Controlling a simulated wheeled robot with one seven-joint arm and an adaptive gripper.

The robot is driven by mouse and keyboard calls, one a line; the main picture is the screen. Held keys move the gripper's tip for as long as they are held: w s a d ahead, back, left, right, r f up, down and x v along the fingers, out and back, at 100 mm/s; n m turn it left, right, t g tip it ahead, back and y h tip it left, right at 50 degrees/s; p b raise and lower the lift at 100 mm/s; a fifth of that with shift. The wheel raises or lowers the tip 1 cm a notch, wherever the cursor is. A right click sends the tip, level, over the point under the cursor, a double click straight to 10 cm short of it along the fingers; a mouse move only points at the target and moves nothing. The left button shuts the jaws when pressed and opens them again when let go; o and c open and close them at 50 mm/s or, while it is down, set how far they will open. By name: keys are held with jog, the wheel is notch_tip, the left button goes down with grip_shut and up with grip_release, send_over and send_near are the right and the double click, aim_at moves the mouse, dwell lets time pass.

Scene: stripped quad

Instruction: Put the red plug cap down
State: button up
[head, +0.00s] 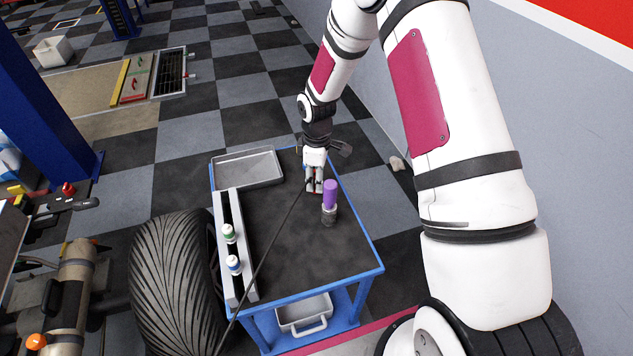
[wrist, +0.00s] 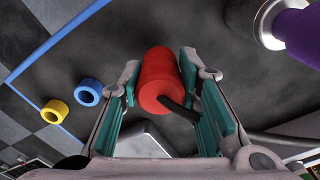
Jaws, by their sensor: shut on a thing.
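The red plug cap (wrist: 160,78) is a short red cylinder with a dark cord or stem at its near end. My gripper (wrist: 160,85) is shut on it, with one green-padded finger on each side. In the head view my gripper (head: 314,188) points down over the far right part of the black-topped cart (head: 290,245), and its fingers mostly hide the cap. I cannot tell whether the cap touches the cart top.
A purple cylinder (head: 330,192) on a grey metal base stands close to my gripper. A metal tray (head: 247,181) lies at the far left. A grey rail (head: 223,207) holds two small bottles. Blue (wrist: 88,92) and yellow (wrist: 55,112) rings show in the wrist view. The cart's near middle is clear except for a thin dark cord.

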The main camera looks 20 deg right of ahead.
jog(key=shift+f, duration=0.75)
jog(key=shift+f, duration=0.1)
jog(key=shift+f, duration=0.1)
jog(key=o, duration=1.1)
